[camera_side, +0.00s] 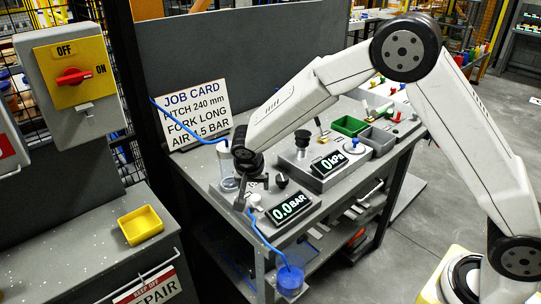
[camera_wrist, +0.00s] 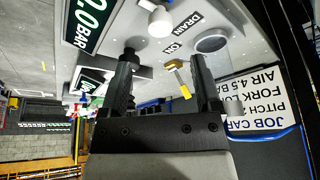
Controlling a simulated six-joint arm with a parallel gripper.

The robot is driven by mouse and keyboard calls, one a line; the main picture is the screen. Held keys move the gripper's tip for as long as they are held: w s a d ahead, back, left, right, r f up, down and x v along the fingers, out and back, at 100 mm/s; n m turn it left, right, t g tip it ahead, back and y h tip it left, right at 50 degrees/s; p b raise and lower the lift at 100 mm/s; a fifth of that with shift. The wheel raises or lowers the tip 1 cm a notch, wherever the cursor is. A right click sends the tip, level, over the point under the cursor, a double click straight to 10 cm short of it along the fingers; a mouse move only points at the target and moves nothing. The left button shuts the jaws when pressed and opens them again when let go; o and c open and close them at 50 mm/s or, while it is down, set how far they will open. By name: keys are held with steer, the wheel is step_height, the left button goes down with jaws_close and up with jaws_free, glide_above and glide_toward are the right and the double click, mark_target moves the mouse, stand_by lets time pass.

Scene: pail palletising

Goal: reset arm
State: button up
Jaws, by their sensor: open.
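My gripper (camera_side: 243,182) hangs at the end of my arm over the left part of the workbench, by the air panel. In the wrist view my gripper (camera_wrist: 163,58) is open, with two dark fingers apart. A small yellow lever (camera_wrist: 178,78) shows between the fingers, near the ON label; nothing is visibly clamped, and I cannot tell how far the lever is from the fingers. A 0.0 BAR display (camera_side: 291,207) sits to the right of my gripper in the side view. A white knob (camera_wrist: 160,20) shows beside the DRAIN label.
A job card (camera_side: 195,112) stands behind the panel. A 0 kPa display (camera_side: 328,164) and a green bin (camera_side: 349,125) are farther right. A blue hose runs to a blue cup (camera_side: 290,278) below. A yellow tray (camera_side: 141,224) sits on the left cabinet, under a red switch (camera_side: 73,76).

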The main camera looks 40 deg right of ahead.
stand_by(0.3)
steer(key=s+d+r+n+y, duration=0.1)
steer(key=s+d+n, duration=0.3)
steer(key=s, duration=0.7)
steer(key=s+d+r+n+y, duration=0.2)
steer(key=s+d+r+n, duration=0.1)
steer(key=s, duration=0.9)
steer(key=shift+d+n, duration=0.6)
steer(key=shift+n, duration=0.5)
